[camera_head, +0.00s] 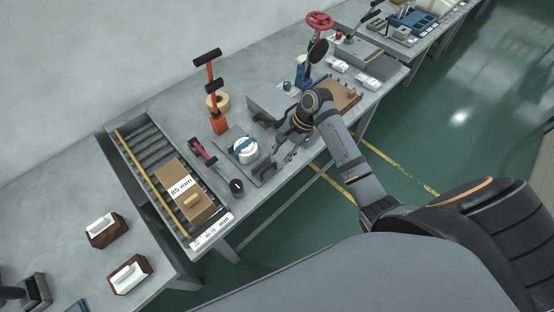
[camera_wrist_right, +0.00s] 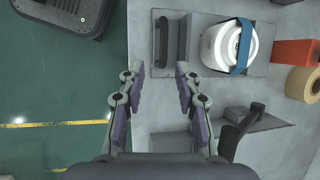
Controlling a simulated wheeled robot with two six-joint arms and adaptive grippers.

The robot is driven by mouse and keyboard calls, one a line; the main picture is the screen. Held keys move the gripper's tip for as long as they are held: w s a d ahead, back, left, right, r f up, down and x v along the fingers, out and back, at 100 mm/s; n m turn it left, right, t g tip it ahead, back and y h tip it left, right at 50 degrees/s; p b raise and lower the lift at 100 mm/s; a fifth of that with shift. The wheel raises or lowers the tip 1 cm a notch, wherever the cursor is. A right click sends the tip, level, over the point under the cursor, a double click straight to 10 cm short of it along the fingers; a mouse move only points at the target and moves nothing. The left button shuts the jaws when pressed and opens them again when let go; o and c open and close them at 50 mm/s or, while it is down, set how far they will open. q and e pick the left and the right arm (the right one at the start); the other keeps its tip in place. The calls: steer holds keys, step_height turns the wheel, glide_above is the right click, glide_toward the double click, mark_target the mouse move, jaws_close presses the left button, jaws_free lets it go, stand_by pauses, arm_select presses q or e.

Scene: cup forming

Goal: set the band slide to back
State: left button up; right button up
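A white round piece with a blue band (camera_head: 244,150) sits on a grey plate (camera_head: 262,178) on the bench; it also shows in the right wrist view (camera_wrist_right: 228,45). On the same plate stands a dark upright bar-like part (camera_wrist_right: 162,42), which looks like the handle of the band slide. My right gripper (camera_wrist_right: 160,69) is open and empty, its two fingers spread just short of this bar in the right wrist view. In the head view my right gripper (camera_head: 288,152) is over the plate's right side, and it partly hides that side. My left gripper does not show.
A black lever (camera_wrist_right: 245,128) lies beside the plate. An orange stand (camera_head: 217,118) and tan roll (camera_head: 218,102) are behind it. A roller tray (camera_head: 150,160) with a box marked 85 mm (camera_head: 186,190) is at left. A brown board (camera_head: 343,97) is at right.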

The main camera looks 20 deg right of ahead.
steer(key=v, duration=0.8)
steer(key=s+a+f+n+t+h, duration=0.2)
steer(key=s+f+n+h, duration=0.1)
steer(key=s+f+n, duration=0.45)
steer(key=s+d+n+t+h, duration=0.1)
steer(key=s+d+n+h, duration=0.2)
steer(key=s+n, duration=0.45)
steer(key=s+d+f+m+g, duration=0.1)
steer(key=s+f, duration=0.1)
steer(key=f, duration=1.1)
steer(key=s+d+f, duration=0.1)
steer(key=s+f, duration=0.1)
steer(key=f, duration=1.2)
steer(key=s+d+f+g, duration=0.1)
steer(key=s+f, duration=1.3)
steer(key=s, duration=0.3)
steer(key=shift+s+f, duration=0.15)
steer(key=shift+s, duration=0.2)
